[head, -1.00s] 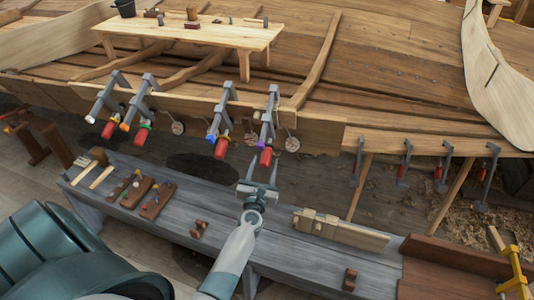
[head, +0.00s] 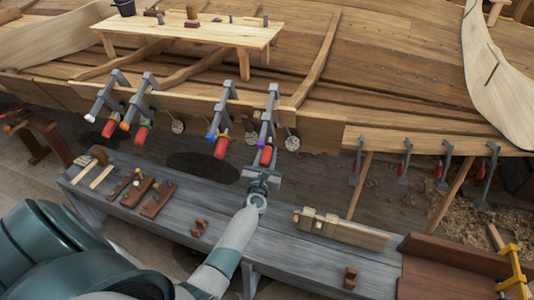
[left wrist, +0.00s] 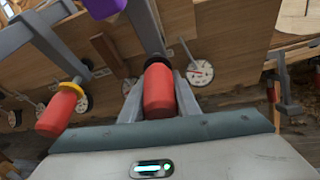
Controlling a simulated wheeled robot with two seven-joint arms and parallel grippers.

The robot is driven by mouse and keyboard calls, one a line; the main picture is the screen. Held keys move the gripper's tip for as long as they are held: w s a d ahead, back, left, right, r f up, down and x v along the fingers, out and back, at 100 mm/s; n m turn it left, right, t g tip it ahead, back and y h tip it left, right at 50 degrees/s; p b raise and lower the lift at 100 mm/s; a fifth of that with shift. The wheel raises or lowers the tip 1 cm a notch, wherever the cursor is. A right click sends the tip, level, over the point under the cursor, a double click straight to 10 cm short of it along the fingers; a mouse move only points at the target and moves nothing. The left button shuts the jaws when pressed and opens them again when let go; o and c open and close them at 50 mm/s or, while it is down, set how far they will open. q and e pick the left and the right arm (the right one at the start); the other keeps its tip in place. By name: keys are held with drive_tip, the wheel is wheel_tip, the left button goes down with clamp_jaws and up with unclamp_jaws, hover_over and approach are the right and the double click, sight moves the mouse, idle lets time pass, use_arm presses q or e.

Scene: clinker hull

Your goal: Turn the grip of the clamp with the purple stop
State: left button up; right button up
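The clamp with the purple stop (head: 261,143) hangs on the hull's plank edge, rightmost of the upper row. Its red grip (head: 266,155) points down toward my left gripper (head: 262,168). In the left wrist view the purple stop (left wrist: 104,8) is at the top, and the red grip (left wrist: 160,92) with a dark collar sits between the fingers of my left gripper (left wrist: 160,97). The fingers lie close against both sides of the grip and look shut on it. The grip's end is near the palm. My right gripper is not in view.
The blue-stop clamp (head: 211,137) hangs just left; its yellow-collared red grip (left wrist: 60,110) is close to my left gripper. A round dial (left wrist: 201,73) is at right. Below is a grey bench (head: 190,215) with wooden blocks. More clamps hang farther left and right.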

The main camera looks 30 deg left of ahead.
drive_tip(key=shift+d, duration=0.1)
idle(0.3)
